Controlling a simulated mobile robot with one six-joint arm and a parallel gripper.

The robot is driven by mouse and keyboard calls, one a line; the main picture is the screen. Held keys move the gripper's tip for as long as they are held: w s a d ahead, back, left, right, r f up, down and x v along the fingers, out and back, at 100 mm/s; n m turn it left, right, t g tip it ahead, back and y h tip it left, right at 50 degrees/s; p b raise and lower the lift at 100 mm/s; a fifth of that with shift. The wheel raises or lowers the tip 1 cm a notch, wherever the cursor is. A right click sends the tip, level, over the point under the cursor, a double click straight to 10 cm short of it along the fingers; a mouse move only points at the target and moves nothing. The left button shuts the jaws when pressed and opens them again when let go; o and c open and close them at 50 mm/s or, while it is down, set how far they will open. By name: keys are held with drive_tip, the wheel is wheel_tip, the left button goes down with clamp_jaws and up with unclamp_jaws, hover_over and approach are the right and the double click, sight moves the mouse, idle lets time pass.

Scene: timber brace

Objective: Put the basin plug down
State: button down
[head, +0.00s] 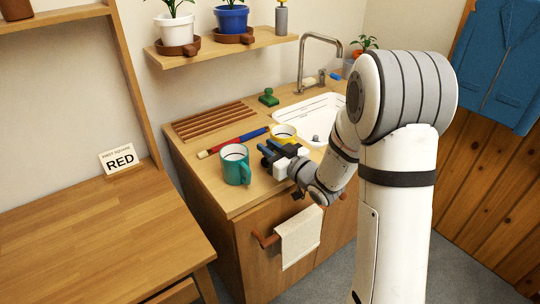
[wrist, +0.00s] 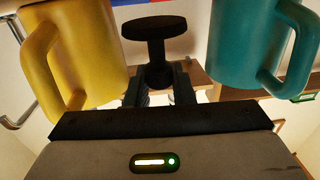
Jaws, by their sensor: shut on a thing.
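My gripper (head: 267,152) is over the wooden counter, between the teal mug (head: 235,165) and the yellow mug (head: 284,133). In the wrist view my gripper (wrist: 158,78) is shut on the dark basin plug (wrist: 153,30), a spool-like piece with a wide round end and a narrow stem. The yellow mug (wrist: 80,50) is close on the left there and the teal mug (wrist: 250,45) close on the right. In the head view the plug is hard to make out between the fingers, and whether it touches the counter cannot be told.
The white sink (head: 322,112) with its tap (head: 318,50) is behind my gripper, with a small grey piece (head: 316,139) in it. A wooden rack (head: 213,121), red-and-blue rod (head: 232,141) and green object (head: 268,97) lie on the counter. A towel (head: 298,238) hangs in front.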

drive_tip(key=shift+f, duration=1)
drive_tip(key=shift+f, duration=0.1)
drive_tip(key=shift+f+b, duration=0.15)
drive_tip(key=shift+b, duration=0.2)
drive_tip(key=c, duration=1.3)
unclamp_jaws()
drive_tip(key=shift+o, duration=0.2)
